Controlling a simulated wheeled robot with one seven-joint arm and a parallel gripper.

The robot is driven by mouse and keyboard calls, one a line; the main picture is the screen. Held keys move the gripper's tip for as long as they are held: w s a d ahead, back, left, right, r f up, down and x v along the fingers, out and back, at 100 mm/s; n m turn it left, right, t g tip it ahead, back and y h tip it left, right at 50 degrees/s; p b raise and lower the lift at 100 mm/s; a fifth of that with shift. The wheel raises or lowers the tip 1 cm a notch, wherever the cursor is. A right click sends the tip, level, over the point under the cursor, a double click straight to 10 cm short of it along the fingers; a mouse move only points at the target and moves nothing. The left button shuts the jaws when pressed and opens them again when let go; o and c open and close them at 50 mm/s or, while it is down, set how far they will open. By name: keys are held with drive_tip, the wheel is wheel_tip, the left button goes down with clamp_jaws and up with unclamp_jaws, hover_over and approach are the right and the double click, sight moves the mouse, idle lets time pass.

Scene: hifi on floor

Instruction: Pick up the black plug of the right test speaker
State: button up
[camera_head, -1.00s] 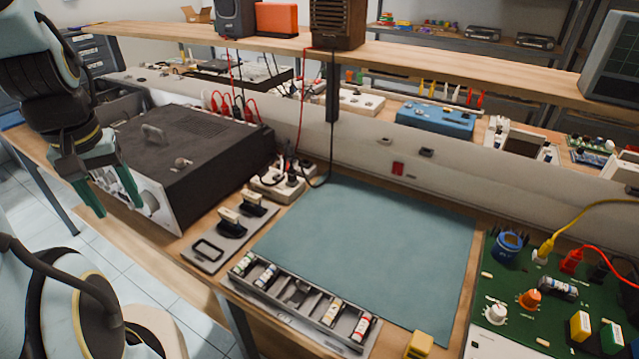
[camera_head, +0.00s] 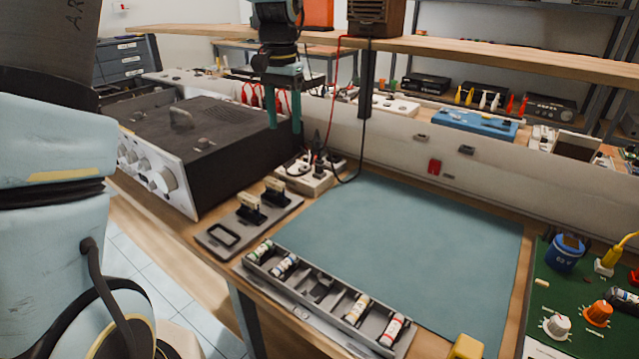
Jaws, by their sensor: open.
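The right test speaker (camera_head: 376,14) is a brown slatted box on the wooden shelf. Its black cable (camera_head: 362,110) hangs down and loops to a white socket block (camera_head: 309,182) on the bench. Dark plugs (camera_head: 317,152) stand upright in the block. They are small and close together, so I cannot tell for sure which is the speaker's black plug. My gripper (camera_head: 284,122) points down with its green fingers apart and empty. In the picture it is above and left of the block, overlapping the black amplifier's right end.
The black amplifier (camera_head: 205,135) stands left of the block. The blue-green mat (camera_head: 420,245) is bare.

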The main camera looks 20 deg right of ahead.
drive_tip(key=d, duration=0.2)
drive_tip(key=d+f+m+b, duration=0.1)
drive_tip(key=d, duration=0.2)
drive_tip(key=s+d+m, duration=0.1)
drive_tip(key=d, duration=0.2)
drive_tip(key=shift+f, duration=0.15)
hover_over(320, 160)
drive_tip(key=f, duration=0.5)
drive_tip(key=shift+w+d, duration=0.15)
drive_tip(key=shift+w, duration=0.25)
drive_tip(key=f, duration=0.1)
drive_tip(key=f+p, duration=0.1)
drive_tip(key=f, duration=0.2)
drive_tip(key=shift+s+a, duration=0.25)
drive_tip(key=shift+s, duration=0.1)
drive_tip(key=shift+f+p, duration=0.3)
drive_tip(key=shift+f, duration=0.25)
clamp_jaws()
